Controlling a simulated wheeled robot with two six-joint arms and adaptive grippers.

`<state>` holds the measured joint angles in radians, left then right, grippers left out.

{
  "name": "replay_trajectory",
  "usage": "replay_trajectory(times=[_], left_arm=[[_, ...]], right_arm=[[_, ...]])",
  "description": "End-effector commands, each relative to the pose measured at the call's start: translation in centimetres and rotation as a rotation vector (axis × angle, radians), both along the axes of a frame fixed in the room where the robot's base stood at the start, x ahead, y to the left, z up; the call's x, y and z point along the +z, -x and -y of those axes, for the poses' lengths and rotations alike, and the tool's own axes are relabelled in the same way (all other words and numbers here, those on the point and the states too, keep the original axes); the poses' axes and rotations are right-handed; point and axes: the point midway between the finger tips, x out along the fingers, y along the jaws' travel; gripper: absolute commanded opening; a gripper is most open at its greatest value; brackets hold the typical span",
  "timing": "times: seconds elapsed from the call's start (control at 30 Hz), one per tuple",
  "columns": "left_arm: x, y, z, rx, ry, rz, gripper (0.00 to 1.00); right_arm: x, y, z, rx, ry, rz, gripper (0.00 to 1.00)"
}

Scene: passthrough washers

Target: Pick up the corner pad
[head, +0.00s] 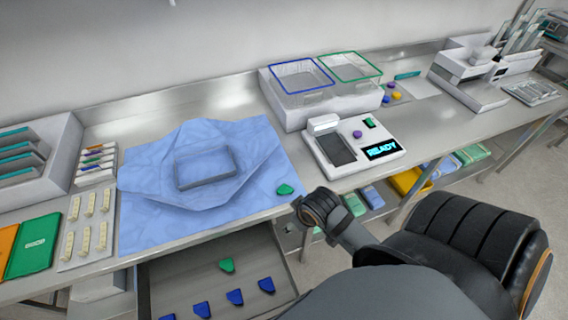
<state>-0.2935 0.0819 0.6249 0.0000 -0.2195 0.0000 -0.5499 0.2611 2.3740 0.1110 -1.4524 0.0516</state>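A green corner pad (285,189) lies on the right edge of the blue wrap sheet (135,222). Another green pad (227,265) lies in the open drawer (165,275) below the counter, with several blue pads (236,297). My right arm reaches in from the lower right. Its dark wrist (318,205) is at the counter's front edge, just right of and below the pad on the sheet, apparently apart from it. The fingers of my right gripper are not clearly visible. My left gripper is not in view.
A rack of vials (84,235) and green and orange folders (33,246) are at left.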

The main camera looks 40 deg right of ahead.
Motion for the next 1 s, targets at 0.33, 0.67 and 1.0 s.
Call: replay_trajectory(times=[0.33, 0.67, 1.0], left_arm=[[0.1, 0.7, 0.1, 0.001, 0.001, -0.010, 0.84], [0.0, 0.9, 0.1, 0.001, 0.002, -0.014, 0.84], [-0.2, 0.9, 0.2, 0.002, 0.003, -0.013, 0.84]], right_arm=[[3.7, -3.6, 1.4, 0.186, -0.030, 0.080, 0.66], [8.1, -6.9, 4.2, 0.242, -0.085, 0.035, 0.66], [9.5, -7.7, 4.8, 0.217, -0.103, 0.014, 0.66]])
